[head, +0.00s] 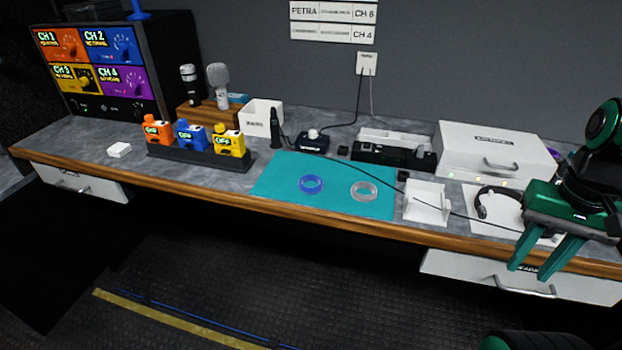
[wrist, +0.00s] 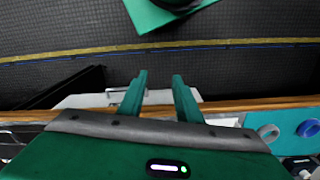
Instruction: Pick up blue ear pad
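The blue ear pad (head: 311,184) is a ring lying flat on the teal mat (head: 280,196) on the counter. A grey-white ring (head: 363,191) lies on the same mat to its right. In the wrist view the blue ring (wrist: 307,129) is at the right edge, with the grey ring (wrist: 268,132) beside it. My gripper (head: 536,272) is at the right of the head view, in front of the counter edge and well apart from the blue ear pad. Its green fingers (wrist: 158,95) are open with nothing between them.
A white stand (head: 427,203) and a headset (head: 485,205) are on the counter between the mat and my gripper. A black cable (head: 385,172) runs across the mat's back. Orange, blue and yellow packs stand in a dark rack (head: 200,158) left of the mat.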

